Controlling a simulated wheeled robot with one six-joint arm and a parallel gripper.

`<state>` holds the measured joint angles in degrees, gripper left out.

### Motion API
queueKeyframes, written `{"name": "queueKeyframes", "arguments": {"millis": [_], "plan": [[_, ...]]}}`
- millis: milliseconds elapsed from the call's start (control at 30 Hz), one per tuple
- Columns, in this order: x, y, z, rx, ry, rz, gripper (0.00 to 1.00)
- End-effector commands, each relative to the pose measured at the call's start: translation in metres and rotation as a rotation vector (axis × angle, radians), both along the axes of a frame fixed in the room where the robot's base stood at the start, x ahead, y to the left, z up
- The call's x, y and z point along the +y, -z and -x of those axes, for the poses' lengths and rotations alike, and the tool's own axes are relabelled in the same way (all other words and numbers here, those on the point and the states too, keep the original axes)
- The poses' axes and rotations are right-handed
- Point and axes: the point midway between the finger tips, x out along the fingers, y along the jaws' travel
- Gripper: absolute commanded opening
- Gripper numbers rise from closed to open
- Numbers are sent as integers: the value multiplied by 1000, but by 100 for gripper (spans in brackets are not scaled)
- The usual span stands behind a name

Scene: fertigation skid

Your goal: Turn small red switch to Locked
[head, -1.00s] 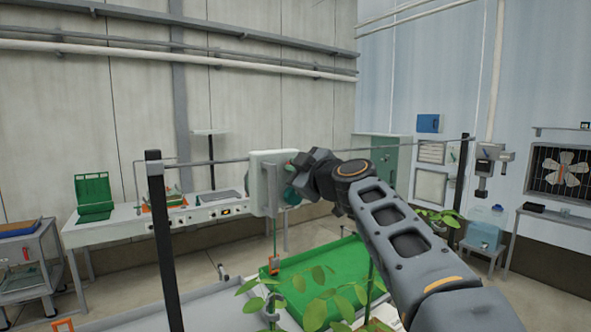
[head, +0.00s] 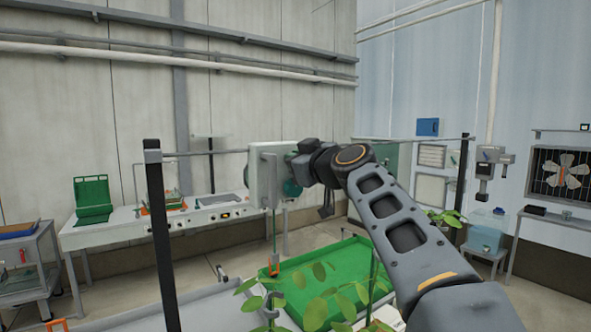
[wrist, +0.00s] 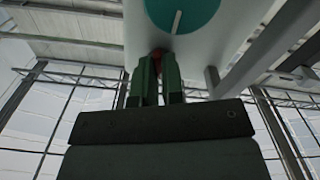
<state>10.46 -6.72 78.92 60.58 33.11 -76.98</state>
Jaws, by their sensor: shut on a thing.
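A pale control box (head: 262,165) hangs on the rail in the head view, with a teal round dial (head: 292,188) on its right-hand face. In the wrist view this dial (wrist: 182,12) has a white mark. Below the dial, the small red switch (wrist: 157,54) shows only as a bit of red between the green fingertips of my gripper (wrist: 158,62). The fingers are shut on it. The fingers hide most of the switch, so its position cannot be read. In the head view my gripper (head: 296,160) is at the box face, and the switch is hidden.
A grey handle or pipe (wrist: 213,82) stands close to the right of my fingers in the wrist view. A green tray (head: 335,268) and leafy plants (head: 320,300) lie below the arm. A dark post (head: 160,240) stands left of the box.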

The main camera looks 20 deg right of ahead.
Motion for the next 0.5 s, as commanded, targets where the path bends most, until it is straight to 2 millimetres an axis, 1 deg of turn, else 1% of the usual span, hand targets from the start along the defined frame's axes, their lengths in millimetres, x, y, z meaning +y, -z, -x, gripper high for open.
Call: {"name": "queueKeyframes", "arguments": {"millis": [33,500], "plan": [[0,3,0,13,0,-40,0],[0,2,0,152,-1,-465,0]]}}
